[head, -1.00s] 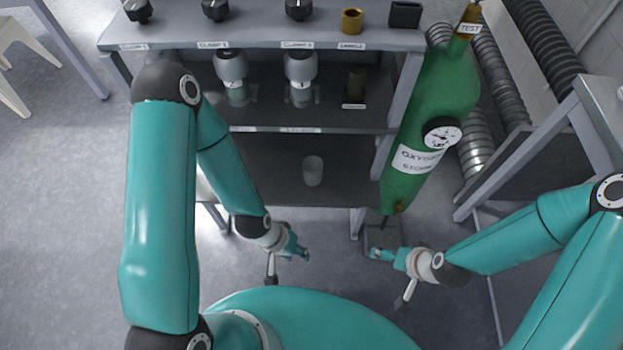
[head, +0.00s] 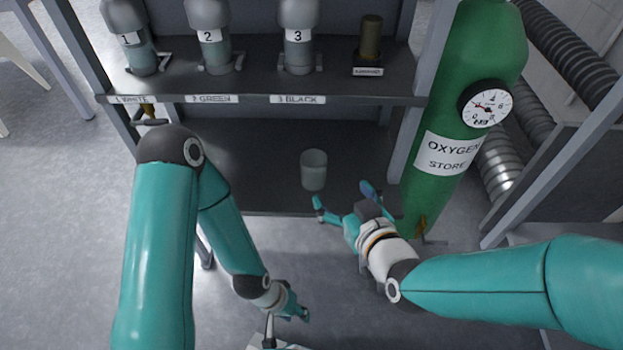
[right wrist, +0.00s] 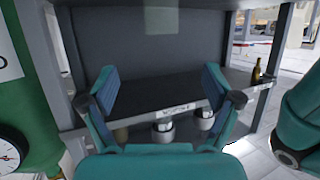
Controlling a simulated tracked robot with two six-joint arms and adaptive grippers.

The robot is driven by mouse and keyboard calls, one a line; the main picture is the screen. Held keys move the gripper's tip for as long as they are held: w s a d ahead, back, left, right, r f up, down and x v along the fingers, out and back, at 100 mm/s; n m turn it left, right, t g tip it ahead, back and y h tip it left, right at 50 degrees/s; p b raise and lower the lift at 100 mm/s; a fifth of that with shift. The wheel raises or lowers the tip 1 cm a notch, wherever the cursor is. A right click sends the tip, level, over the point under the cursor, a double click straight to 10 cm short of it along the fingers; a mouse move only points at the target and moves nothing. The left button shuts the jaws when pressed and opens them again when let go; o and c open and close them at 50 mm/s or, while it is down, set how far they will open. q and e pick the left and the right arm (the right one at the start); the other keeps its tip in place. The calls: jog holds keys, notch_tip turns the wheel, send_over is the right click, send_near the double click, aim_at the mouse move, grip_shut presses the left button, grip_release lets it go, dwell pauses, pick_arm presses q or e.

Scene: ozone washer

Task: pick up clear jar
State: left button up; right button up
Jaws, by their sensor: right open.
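The clear jar (head: 314,171) stands upright on the lower shelf of the grey rack. A pale translucent shape at the top of the right wrist view looks like the same jar (right wrist: 162,17). My right gripper (head: 343,196) is open and empty at the shelf's front edge, in front of the jar and slightly right of it. In the right wrist view its two fingers (right wrist: 160,82) are spread apart, with the jar beyond them. My left gripper (head: 298,308) hangs low in front of the rack, away from the jar. Its finger opening is not clear.
The upper shelf (head: 260,84) runs above the jar and holds numbered containers and a brass-coloured piece (head: 370,42). A green oxygen cylinder (head: 455,105) with a gauge stands right of the rack, near my right arm. The lower shelf around the jar is clear.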

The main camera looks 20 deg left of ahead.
jog(key=b, duration=0.1)
send_near(309, 155)
jog(key=shift+w+a+f, duration=0.2)
jog(key=shift+w+f, duration=0.45)
jog(key=shift+f, duration=0.1)
jog(key=shift+a+r+b+x, duration=0.15)
jog(key=shift+b+x, duration=0.15)
jog(key=shift+x, duration=1.1)
jog(key=shift+a+r+b+x, duration=0.1)
jog(key=shift+r+b+x, duration=0.15)
jog(key=shift+x, duration=1.15)
jog(key=c, duration=1.4)
